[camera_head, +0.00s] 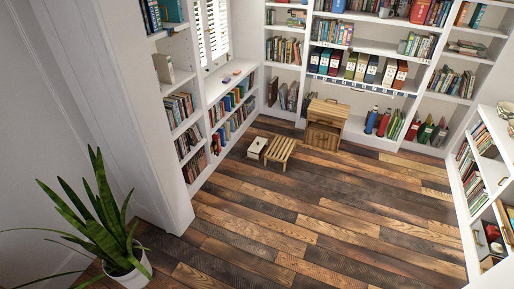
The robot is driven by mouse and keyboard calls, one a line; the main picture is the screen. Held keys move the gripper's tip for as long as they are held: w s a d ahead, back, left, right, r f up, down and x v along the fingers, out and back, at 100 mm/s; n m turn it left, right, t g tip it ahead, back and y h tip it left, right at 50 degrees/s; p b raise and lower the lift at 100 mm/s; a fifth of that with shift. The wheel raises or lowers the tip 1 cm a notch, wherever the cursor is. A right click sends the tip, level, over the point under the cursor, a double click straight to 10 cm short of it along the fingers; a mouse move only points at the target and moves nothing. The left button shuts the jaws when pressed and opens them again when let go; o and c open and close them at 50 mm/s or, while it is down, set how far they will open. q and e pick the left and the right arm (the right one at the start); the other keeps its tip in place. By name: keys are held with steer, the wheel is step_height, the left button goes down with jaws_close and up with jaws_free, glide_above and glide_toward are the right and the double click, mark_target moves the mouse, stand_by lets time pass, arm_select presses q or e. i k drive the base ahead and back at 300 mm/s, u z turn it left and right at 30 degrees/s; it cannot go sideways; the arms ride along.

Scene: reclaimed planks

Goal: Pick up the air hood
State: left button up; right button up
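I cannot clearly make out an air hood. A small pale box-like object (256,147) with a dark spot on top sits on the floor by the left bookcase, and it is too small to tell what it is. Neither of my grippers is in view.
A slatted wooden stool (280,149) stands beside the pale object, with a wooden cabinet (323,136) behind it. White bookcases line the walls. Red and blue bottles (383,123) stand on a low back shelf. A potted plant (131,274) stands lower left. The plank floor (330,215) is mostly clear.

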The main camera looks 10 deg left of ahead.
mark_target(258, 147)
steer(key=z, duration=0.4)
steer(key=k, duration=0.5)
steer(key=z, duration=0.6)
steer(key=i, duration=2.75)
steer(key=u, duration=0.45)
steer(key=i, duration=1.9)
steer(key=u, duration=1.3)
steer(key=i, duration=1.2)
steer(key=u, duration=1.5)
steer(key=i, duration=0.7)
steer(key=u, duration=0.35)
